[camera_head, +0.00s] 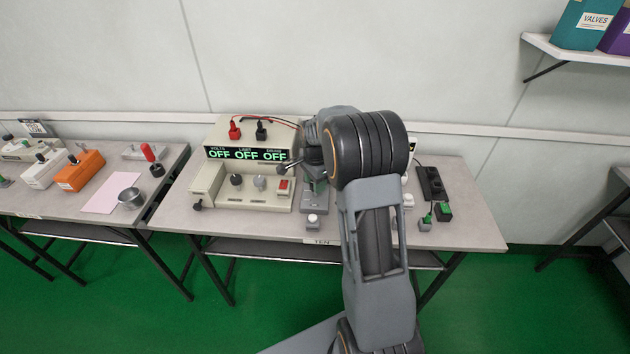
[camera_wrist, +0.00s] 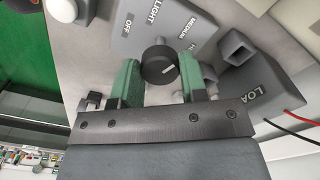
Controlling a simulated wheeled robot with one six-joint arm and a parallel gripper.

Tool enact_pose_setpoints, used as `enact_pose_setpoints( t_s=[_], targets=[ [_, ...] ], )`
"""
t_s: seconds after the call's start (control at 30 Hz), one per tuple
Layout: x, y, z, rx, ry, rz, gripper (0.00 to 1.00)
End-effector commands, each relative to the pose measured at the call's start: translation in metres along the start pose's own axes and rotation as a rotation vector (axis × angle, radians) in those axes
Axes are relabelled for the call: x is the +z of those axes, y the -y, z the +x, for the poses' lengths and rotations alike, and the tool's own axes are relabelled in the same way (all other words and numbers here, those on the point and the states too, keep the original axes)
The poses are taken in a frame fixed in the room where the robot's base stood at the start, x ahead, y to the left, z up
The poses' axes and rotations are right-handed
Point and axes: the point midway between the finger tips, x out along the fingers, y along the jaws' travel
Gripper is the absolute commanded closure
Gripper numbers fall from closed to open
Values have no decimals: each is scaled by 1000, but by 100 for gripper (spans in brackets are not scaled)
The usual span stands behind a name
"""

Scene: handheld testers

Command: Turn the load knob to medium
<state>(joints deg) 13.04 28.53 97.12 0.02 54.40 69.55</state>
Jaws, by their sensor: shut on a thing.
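The load box (camera_wrist: 265,88) is grey, with its LOAD label partly cut off in the wrist view. Its panel carries the words OFF, LIGHT, MEDIUM and a part-hidden word starting with H around the dark round load knob (camera_wrist: 156,58). My gripper (camera_wrist: 162,68) has its green fingers shut on the knob, one on each side. In the head view the grey load box (camera_head: 314,202) shows beside my arm, and the knob is hidden.
A beige power supply (camera_head: 222,130) reading OFF on all displays stands left of the box, with red and black leads. A beige unit with knobs (camera_head: 265,200) sits before it. A black socket strip (camera_head: 431,184) lies right. An orange tester (camera_head: 80,172) is on the left table.

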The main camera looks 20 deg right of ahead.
Motion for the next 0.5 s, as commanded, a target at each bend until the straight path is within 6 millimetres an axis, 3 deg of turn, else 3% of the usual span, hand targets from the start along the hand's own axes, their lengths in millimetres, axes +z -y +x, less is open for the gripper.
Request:
enact_pose_setpoints(
  t_s=[0.5],
  targets=[
    [-1, 1, -2, -6, -3, 177, 84]
  ],
)
